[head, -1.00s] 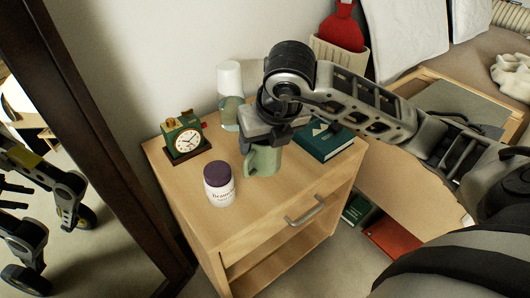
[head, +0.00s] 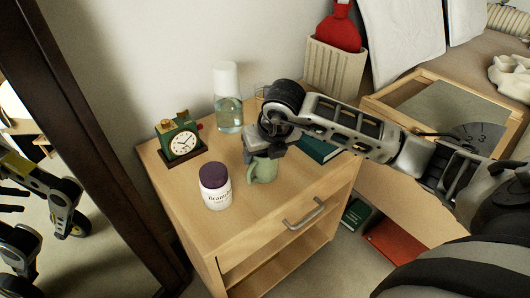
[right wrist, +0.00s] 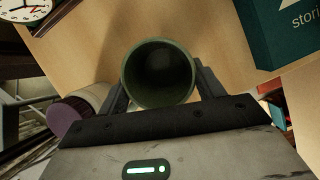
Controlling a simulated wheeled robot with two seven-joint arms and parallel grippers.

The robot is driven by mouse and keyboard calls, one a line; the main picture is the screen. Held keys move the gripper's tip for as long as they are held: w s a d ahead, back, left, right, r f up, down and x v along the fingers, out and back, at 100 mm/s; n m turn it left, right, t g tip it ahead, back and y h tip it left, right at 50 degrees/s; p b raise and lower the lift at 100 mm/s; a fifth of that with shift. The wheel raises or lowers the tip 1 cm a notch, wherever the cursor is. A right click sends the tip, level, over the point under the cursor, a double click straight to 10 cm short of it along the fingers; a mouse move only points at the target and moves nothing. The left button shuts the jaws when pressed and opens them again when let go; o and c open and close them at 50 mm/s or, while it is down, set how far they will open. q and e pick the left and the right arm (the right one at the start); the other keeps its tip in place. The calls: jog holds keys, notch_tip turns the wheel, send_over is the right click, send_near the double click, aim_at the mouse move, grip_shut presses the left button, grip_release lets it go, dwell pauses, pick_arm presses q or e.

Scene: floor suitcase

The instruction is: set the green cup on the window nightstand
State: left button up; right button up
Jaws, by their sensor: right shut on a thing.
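The green cup (head: 263,171) is upright at the nightstand's top, near the middle of its front half. My right gripper (head: 259,153) is shut on it from above. In the right wrist view the cup (right wrist: 158,75) shows its open mouth between the two fingers (right wrist: 160,90). I cannot tell whether the cup's base touches the wood. The wooden nightstand (head: 240,215) stands against the wall, with a drawer and an open shelf below. My left gripper is not in view.
On the nightstand are a purple-lidded jar (head: 215,187) close left of the cup, a green clock (head: 181,140), a clear bottle with a white cap (head: 228,105) and a dark green book (head: 318,150). A dark-framed mirror (head: 100,130) stands at left.

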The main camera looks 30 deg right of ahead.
jog(key=shift+f, duration=0.1)
jog(key=o, duration=1.2)
jog(key=shift+c, duration=0.2)
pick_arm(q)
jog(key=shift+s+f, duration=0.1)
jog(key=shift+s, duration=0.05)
pick_arm(e)
jog(key=shift+r, duration=0.35)
pick_arm(q)
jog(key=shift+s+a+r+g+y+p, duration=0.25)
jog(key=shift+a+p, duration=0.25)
jog(key=shift+p, duration=0.7)
pick_arm(e)
jog(key=v, duration=1.1)
jog(key=shift+s+r, duration=0.15)
jog(key=shift+r, duration=0.15)
